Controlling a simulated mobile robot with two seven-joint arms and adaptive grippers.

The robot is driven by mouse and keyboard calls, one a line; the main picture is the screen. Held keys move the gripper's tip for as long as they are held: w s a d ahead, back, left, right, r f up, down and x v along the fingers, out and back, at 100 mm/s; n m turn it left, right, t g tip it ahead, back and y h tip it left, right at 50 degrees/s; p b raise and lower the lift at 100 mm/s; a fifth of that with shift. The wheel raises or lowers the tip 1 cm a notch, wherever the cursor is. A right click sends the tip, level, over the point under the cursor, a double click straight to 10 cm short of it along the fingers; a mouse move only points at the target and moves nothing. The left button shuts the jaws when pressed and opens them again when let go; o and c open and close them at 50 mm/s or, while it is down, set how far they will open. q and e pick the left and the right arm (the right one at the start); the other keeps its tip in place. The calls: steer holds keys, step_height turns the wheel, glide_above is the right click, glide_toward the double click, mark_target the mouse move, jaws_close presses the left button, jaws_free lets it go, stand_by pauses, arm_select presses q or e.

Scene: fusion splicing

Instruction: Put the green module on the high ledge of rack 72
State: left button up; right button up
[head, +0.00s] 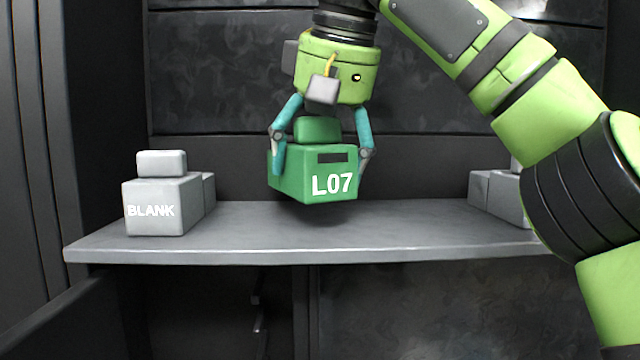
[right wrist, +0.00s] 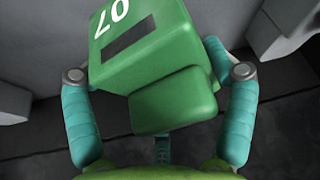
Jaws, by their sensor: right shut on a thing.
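The green module (head: 290,176), marked L07, is in the middle of the head view, over a grey ledge (head: 420,236). My right gripper (head: 321,148) comes down from above with its two teal fingers on either side of the module, shut on it. A shadow lies on the ledge under the module; it looks held slightly above the surface. In the right wrist view the module (right wrist: 160,60) sits between the fingers (right wrist: 155,80), its raised block toward the palm. No rack number shows. My left gripper is not in view.
A grey block marked BLANK (head: 160,205) stands at the left of the ledge with another block behind it. More grey blocks (head: 497,197) stand at the right, partly hidden by my right arm. The ledge is clear on both sides of the module.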

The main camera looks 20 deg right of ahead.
mark_target(332, 125)
step_height(332, 125, down, 3)
steer(key=shift+s+r, duration=0.1)
steer(key=shift+d+f, duration=0.15)
steer(key=shift+f, duration=0.15)
steer(key=o, duration=1.2)
steer(key=shift+c, duration=0.2)
steer(key=v, duration=0.5)
steer(key=shift+r, duration=0.25)
steer(key=shift+s+r, duration=0.35)
steer(key=shift+r, duration=0.6)
